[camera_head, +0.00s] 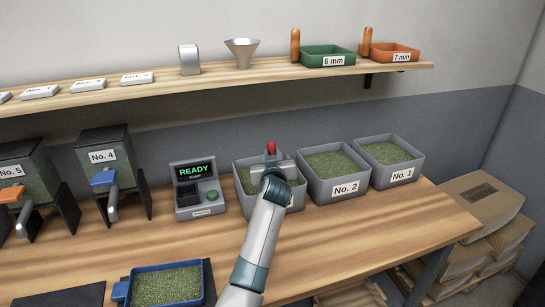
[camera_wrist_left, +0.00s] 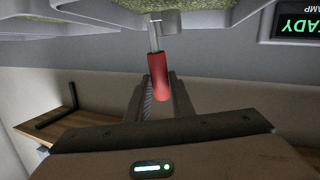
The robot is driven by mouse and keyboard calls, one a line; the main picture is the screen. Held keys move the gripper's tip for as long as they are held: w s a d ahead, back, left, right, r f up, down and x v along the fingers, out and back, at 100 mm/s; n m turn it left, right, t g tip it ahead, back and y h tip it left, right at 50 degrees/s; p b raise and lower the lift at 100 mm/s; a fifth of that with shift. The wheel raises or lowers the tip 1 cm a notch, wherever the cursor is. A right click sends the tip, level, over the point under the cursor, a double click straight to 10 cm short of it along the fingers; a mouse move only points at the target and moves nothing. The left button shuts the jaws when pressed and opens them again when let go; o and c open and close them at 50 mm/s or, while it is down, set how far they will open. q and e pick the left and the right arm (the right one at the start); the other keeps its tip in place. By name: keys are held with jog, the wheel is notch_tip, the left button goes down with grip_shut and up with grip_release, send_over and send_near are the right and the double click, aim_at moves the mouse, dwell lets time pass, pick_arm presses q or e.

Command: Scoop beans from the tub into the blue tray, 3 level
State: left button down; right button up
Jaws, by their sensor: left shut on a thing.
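The blue tray (camera_head: 198,298) lies at the front left of the bench, with a layer of green beans in it. My left gripper (camera_head: 272,162) is over the grey tub (camera_head: 240,190) left of the No. 2 tub, whose label my arm hides. It is shut on the scoop's red handle (camera_head: 271,147). In the left wrist view the red handle (camera_wrist_left: 158,78) sits between my left gripper's fingers (camera_wrist_left: 160,92), with a metal shank beyond it. The scoop's bowl is hidden in the head view, so I cannot tell its load. My right gripper is out of view.
The No. 2 tub (camera_head: 345,197) and No. 1 tub (camera_head: 401,182) hold green beans to the right. A machine reading READY (camera_head: 195,190) stands left of the tub. A shelf (camera_head: 210,84) runs above. Bare bench lies between my arm and the blue tray.

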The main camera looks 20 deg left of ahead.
pick_arm(q)
notch_tip(320, 180, up, 6)
jog(key=p, duration=0.3)
jog(key=shift+p, duration=0.4)
dwell(0.3)
jog(key=shift+f, duration=0.1)
